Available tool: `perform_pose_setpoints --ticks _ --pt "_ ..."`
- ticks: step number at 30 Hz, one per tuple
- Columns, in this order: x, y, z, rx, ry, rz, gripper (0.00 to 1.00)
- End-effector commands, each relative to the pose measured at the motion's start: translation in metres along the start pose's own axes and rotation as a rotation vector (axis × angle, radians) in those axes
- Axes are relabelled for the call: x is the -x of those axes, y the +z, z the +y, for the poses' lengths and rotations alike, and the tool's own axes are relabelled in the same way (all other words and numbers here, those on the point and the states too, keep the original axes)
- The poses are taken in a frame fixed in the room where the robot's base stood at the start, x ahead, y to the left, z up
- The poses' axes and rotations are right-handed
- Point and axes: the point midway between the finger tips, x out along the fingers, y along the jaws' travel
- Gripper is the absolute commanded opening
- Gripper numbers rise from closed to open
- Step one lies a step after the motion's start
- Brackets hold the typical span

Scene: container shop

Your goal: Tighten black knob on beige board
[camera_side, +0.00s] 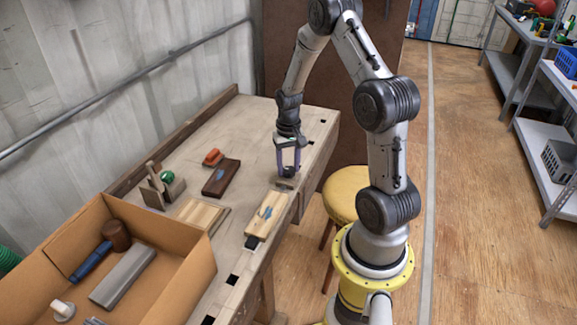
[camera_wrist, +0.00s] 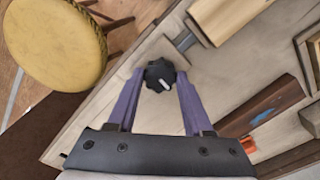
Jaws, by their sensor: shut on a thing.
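A black ribbed knob (camera_wrist: 160,75) with a white pointer line sits between the purple fingers of my gripper (camera_wrist: 158,82) in the wrist view. The fingers are shut on it from both sides.
A dark brown block (camera_side: 221,178) and an orange piece (camera_side: 213,157) lie left of my gripper. A wooden stand with a green part (camera_side: 167,177) is farther left. A cardboard box (camera_side: 170,235) of tools is nearest. A yellow stool (camera_side: 346,192) stands beside the bench.

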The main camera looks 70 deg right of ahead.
Motion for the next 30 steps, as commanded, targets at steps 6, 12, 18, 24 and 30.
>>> perform_pose_setpoints --ticks 6,12,18,24,30 --pt "0.0013 -0.0003 -0.0001 -0.180 0.000 0.001 0.00" --pt "0.0015 -0.0008 -0.0001 -0.302 -0.001 0.002 0.00" --pt "0.0016 -0.0009 -0.0001 -0.376 -0.001 0.003 0.00" --pt "0.0016 -0.0009 -0.0001 -0.407 -0.001 0.003 0.00" --pt "0.0017 -0.0009 -0.0001 -0.411 -0.001 0.003 0.00"
